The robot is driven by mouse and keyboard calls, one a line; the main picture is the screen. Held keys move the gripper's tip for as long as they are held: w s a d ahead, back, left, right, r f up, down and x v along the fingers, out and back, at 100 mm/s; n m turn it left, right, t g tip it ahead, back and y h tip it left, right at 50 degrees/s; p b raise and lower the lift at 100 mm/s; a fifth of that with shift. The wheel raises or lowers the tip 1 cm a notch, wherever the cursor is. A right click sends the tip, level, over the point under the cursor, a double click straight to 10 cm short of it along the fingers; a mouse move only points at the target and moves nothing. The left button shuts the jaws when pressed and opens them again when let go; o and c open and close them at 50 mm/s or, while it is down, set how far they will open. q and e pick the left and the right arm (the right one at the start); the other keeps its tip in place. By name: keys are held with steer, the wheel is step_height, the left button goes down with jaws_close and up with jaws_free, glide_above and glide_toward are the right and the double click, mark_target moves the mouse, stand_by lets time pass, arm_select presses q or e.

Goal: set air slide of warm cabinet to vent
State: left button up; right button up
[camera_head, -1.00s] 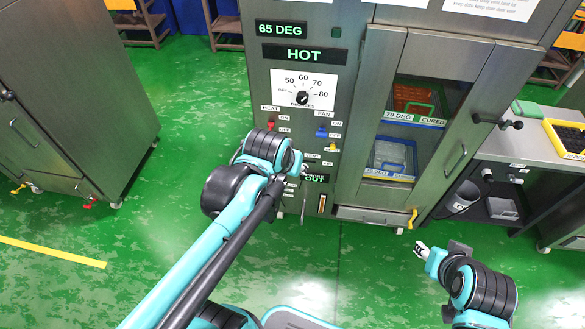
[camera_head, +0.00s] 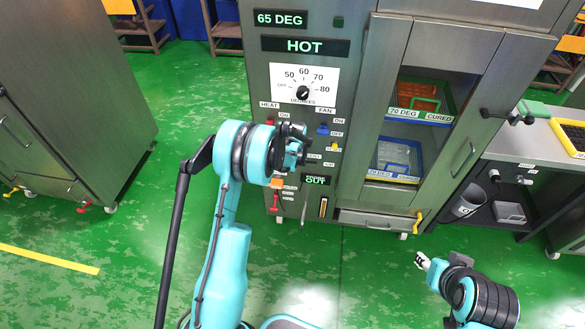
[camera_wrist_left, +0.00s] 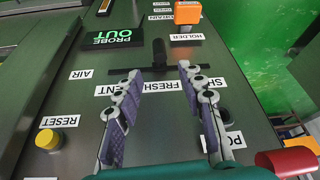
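The warm cabinet (camera_head: 350,85) stands ahead with HOT and 65 DEG displays. In the left wrist view its air slide is a dark horizontal slot with a black handle (camera_wrist_left: 158,52). The handle stands near the slot's middle, in line with the FRESH label (camera_wrist_left: 158,87); VENT (camera_wrist_left: 106,90) is to its left and SHUT to its right. My left gripper (camera_wrist_left: 160,72) is open and empty, its fingers apart on either side of the handle's line. In the head view the left gripper (camera_head: 297,146) hides the slide. My right gripper (camera_head: 422,261) hangs low at right, away from the cabinet; its opening is too small to judge.
Near the slide are a yellow RESET button (camera_wrist_left: 47,139), an orange holder block (camera_wrist_left: 187,13), a PROBE OUT display (camera_wrist_left: 112,37) and a red handle (camera_wrist_left: 287,162). A cabinet door with window is to the right. Green floor is free in front.

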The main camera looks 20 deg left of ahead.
arm_select(q)
steer(key=b+x, duration=0.3)
steer(key=x, duration=0.5)
steer(key=shift+a+f, duration=0.1)
steer(key=shift+f, duration=0.15)
jaws_close()
